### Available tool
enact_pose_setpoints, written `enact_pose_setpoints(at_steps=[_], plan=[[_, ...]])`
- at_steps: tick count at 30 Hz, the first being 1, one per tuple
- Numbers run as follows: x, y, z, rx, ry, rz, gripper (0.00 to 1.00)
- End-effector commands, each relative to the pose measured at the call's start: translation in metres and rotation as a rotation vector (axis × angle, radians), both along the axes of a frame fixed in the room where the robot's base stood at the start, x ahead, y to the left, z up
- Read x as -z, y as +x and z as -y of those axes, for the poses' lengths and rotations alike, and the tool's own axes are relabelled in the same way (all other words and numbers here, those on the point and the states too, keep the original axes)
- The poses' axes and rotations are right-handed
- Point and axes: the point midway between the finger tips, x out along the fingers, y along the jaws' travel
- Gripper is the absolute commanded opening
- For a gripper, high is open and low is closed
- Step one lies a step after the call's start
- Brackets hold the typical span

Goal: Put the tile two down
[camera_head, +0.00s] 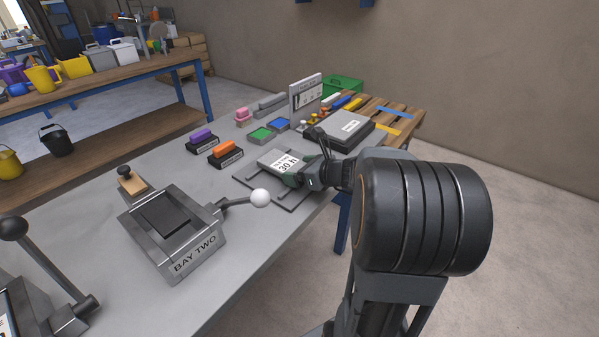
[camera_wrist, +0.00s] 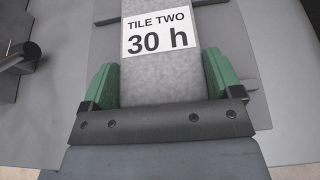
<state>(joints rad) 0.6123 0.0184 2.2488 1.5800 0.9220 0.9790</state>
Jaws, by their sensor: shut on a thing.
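Tile two is a grey slab with a white label reading "TILE TWO 30 h" (camera_wrist: 160,70). In the head view tile two (camera_head: 280,161) is at the right part of the grey table, over a flat grey plate (camera_head: 256,184). My gripper (camera_head: 300,175) is shut on it from the near right side. In the wrist view the green fingers of my gripper (camera_wrist: 160,85) press on both long sides of the tile. I cannot tell whether the tile rests on the plate or hangs just above it.
A press marked BAY TWO (camera_head: 195,265) with a white-knobbed lever (camera_head: 260,198) stands to the left. Purple (camera_head: 201,136) and orange (camera_head: 224,150) handled blocks lie behind it. A grey case (camera_head: 340,130) and an upright sign (camera_head: 306,97) stand behind the tile. Bare tabletop lies between.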

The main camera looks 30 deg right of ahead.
Motion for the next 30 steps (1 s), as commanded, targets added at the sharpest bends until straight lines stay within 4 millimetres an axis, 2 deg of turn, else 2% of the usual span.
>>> enact_pose_setpoints(at_steps=[5, 6, 10, 20, 23, 30], plan=[[0.002, 0.000, 0.000, 0.000, 0.000, 0.002, 0.44], [0.003, 0.000, 0.000, 0.000, 0.000, 0.000, 0.87], [0.003, 0.000, 0.000, -0.001, 0.000, -0.001, 0.99], [-0.003, -0.002, 0.000, 0.000, -0.001, -0.001, 1.00], [-0.008, -0.012, 0.007, 0.004, -0.001, 0.001, 1.00], [-0.027, -0.052, 0.025, 0.006, -0.002, 0.001, 1.00]])
